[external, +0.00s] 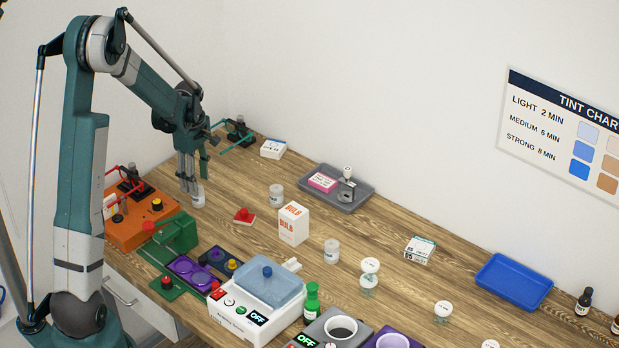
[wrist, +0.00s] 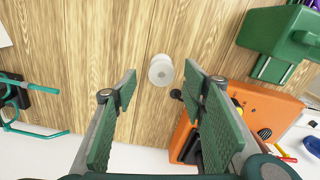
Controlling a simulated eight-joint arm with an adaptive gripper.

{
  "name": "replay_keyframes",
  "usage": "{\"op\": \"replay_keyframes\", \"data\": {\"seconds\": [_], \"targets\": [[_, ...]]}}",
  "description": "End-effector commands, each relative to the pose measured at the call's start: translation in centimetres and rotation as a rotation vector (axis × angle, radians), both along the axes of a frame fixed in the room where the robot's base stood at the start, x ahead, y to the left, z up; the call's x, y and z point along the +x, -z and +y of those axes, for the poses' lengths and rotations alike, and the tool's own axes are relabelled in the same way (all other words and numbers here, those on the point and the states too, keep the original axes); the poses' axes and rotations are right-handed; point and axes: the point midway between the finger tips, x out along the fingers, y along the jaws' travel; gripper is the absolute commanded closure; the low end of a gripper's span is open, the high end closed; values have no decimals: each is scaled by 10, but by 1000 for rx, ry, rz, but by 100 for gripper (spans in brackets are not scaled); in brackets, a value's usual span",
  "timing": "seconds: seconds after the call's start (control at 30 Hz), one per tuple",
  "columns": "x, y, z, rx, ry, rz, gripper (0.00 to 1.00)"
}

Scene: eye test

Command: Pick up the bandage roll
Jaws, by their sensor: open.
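A small white cylinder (wrist: 161,70) stands on the wooden table ahead of my gripper's fingertips, roughly centred between them in the wrist view. The external view shows a small whitish cylinder (external: 198,198) at the fingertips. It may be the bandage roll, but I read no label that settles this. My gripper (wrist: 160,84) is open and empty, with green pads on both sides of the gap. In the external view my gripper (external: 188,184) points down over the table's left part, and its fingers partly cover the cylinder's top.
An orange box (external: 145,222) and a green device (external: 178,233) stand close by. A red button (external: 244,215), a whitish jar (external: 276,195) and a BULB carton (external: 293,224) are to the right. A grey tray (external: 355,203) lies farther back. Bare wood surrounds the cylinder.

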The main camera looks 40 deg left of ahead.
Motion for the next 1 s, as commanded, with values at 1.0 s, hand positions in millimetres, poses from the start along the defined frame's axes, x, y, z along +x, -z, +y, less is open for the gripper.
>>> {"op": "replay_keyframes", "data": {"seconds": [1.0], "targets": [[-2, 52, -1, 0, 0, 0, 58]]}}
